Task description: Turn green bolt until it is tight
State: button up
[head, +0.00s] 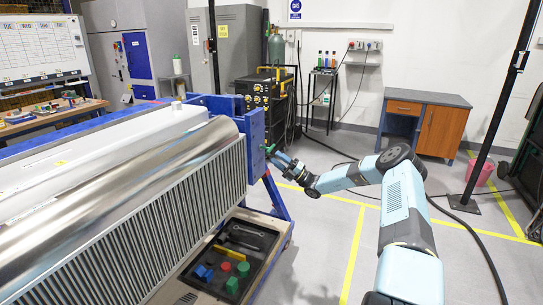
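The green bolt (268,149) shows as a small green spot on the right face of the blue end plate (256,135) of the jig. My gripper (275,155) is at the bolt, coming in from the right, with its tip against or just beside it. The bolt is small and partly hidden by the gripper. I cannot tell whether the fingers are open or shut on it.
A wooden desk (440,125) and a dark post (495,110) stand at right. Cables cross the otherwise open floor.

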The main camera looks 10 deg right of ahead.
jog(key=v, duration=0.8)
jog(key=shift+s+f, duration=0.15)
jog(key=s+a+r+n+g+h, duration=0.2)
jog(key=s+a+r+n+g, duration=0.4)
jog(key=a+r+n+g, duration=0.45)
jog(key=s+a+r+n+g+h, duration=0.2)
jog(key=s+a+r+n+h, duration=0.2)
jog(key=s+n, duration=0.15)
jog(key=s+a+r+n+g+h, duration=0.1)
jog(key=s+a+r+n+h, duration=0.3)
jog(key=s, duration=0.3)
jog(key=s+d+r+n+t+h, duration=0.15)
jog(key=s+r+n+h, duration=0.35)
jog(key=s, duration=0.5)
jog(key=s+d+r+n+t+h, duration=0.1)
jog(key=s+d+r+n+h, duration=0.2)
jog(key=s+r+n, duration=0.55)
jog(key=s+d+n+t+h, duration=0.2)
jog(key=s+d+n, duration=0.1)
jog(key=s, duration=0.6)
jog(key=s+d+n+t+h, duration=0.1)
jog(key=s+d+n+t, duration=0.2)
jog(key=s, duration=0.7)
jog(key=shift+d+r+n+h, duration=0.35)
jog(key=shift+d+h, duration=0.05)
jog(key=shift+d, duration=0.15)
